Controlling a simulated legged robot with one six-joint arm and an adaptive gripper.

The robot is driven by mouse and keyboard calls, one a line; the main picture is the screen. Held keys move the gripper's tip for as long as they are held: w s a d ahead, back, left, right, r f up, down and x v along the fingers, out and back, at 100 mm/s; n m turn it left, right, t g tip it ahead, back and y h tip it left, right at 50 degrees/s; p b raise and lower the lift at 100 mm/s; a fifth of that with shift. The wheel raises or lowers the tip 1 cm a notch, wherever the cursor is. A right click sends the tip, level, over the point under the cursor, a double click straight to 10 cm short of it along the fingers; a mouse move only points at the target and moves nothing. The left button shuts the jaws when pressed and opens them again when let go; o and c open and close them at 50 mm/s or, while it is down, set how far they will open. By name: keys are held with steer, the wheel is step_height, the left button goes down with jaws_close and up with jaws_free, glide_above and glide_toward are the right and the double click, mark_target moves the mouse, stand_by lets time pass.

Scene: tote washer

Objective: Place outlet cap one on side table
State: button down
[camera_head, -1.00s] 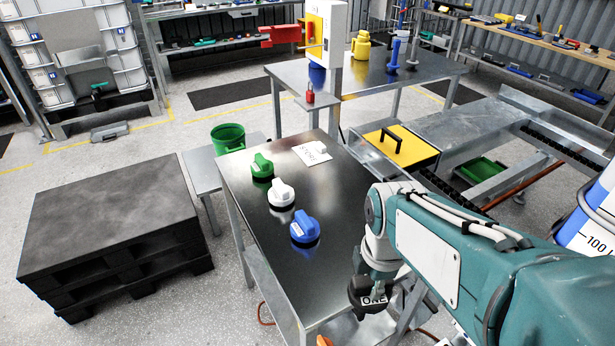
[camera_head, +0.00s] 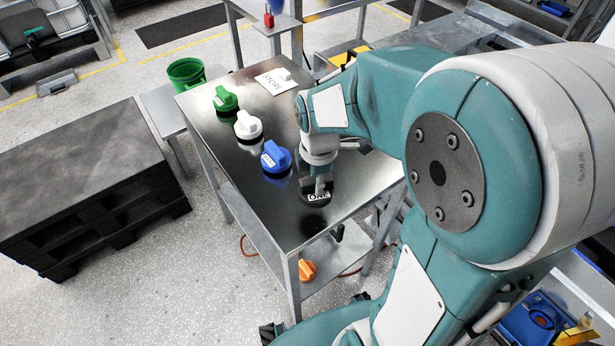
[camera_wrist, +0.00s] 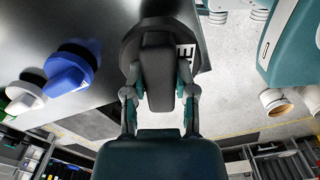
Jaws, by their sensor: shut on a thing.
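Outlet cap one is a black round cap (camera_head: 315,198) with a white label reading "ONE". My gripper (camera_head: 322,178) is shut on it and holds it over the right part of the steel side table (camera_head: 230,165). In the wrist view the cap (camera_wrist: 203,40) sits between my gripper's fingers (camera_wrist: 158,85), its label partly hidden. I cannot tell whether the cap touches the tabletop. A blue cap (camera_head: 276,157), a white cap (camera_head: 248,125) and a green cap (camera_head: 224,99) stand in a row on the table, to the left of the black cap.
A white "STORE" card (camera_head: 273,82) lies at the table's back. An orange cap (camera_head: 306,270) is low by the table's front leg. A green bucket (camera_head: 187,73) and a black pallet stack (camera_head: 85,185) are to the left. The tabletop's front strip looks clear.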

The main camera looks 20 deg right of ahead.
mark_target(311, 189)
steer(key=w+f, duration=0.2)
steer(key=f, duration=0.1)
steer(key=shift+w+a+f, duration=0.1)
steer(key=shift+w+a, duration=0.1)
steer(key=shift+w, duration=0.05)
steer(key=shift+f, duration=1.5)
steer(key=shift+f, duration=0.1)
steer(key=shift+c, duration=2.1)
jaws_free()
